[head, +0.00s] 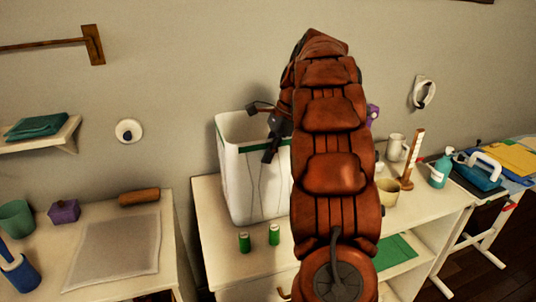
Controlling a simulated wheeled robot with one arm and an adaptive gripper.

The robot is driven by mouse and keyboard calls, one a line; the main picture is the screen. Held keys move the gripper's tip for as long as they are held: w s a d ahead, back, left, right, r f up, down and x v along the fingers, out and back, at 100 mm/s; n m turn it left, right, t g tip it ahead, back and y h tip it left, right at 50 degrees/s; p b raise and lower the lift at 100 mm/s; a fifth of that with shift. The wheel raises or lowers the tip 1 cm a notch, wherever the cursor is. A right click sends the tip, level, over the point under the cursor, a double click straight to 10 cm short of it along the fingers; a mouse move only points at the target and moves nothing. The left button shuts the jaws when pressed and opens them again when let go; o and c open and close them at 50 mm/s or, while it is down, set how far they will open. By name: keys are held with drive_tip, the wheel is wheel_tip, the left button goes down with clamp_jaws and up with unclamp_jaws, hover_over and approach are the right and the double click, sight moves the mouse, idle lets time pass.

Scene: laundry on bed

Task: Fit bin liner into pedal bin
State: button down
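A tall white open-topped bin (238,180) stands on the white cabinet top, left of my arm. A green band runs around its upper edge, and thin dark lines run down its front. My arm covers its right side. I cannot tell a separate liner from the bin's own wall, and no pedal shows. My gripper (257,131) is at the bin's upper right, in front of its opening. Its two dark fingers are spread wide apart, one pointing left and one pointing down. Nothing shows between them except the bin behind. Whether a finger touches the rim is unclear.
Two small green cylinders (259,238) stand before the bin. Right of my arm are a beige cup (388,192), a wooden post (412,160) and a teal bottle (441,168). At left, a grey mat (112,252) lies on another table. A wall shelf (58,137) holds folded cloth.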

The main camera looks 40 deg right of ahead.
drive_tip(key=shift+f, duration=0.1)
drive_tip(key=c, duration=1.3)
unclamp_jaws()
drive_tip(key=p+v, duration=0.2)
drive_tip(key=v, duration=0.4)
drive_tip(key=shift+r, duration=0.2)
drive_tip(key=p+v, duration=0.5)
drive_tip(key=p, duration=0.1)
drive_tip(key=shift+s+d+r, duration=0.15)
drive_tip(key=shift+d+r, duration=0.1)
drive_tip(key=shift+r, duration=0.1)
